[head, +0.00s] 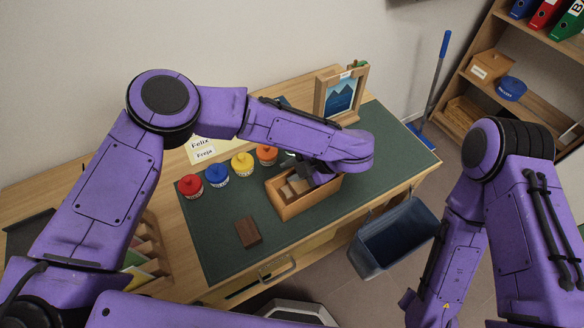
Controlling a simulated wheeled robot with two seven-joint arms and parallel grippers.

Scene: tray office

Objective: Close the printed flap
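My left arm reaches in from the left over the desk. Its gripper (292,168) hangs low at the back edge of an open wooden box (297,207). The forearm covers part of the gripper, and whether its fingers are open or shut does not show. A wooden frame (361,80) with a blue mountain picture (340,95) stands upright at the back of the desk, behind my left wrist and apart from the gripper. I cannot tell whether this picture is the printed flap. My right arm points down at the right, and its gripper is out of view.
The wooden box holds several blocks. Red (191,186), blue (217,175), yellow (242,164) and orange (266,154) lidded pots stand left of it. A dark brown block (247,232) lies on the green mat (215,255). A blue-grey bin (392,243) stands below the desk's front edge.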

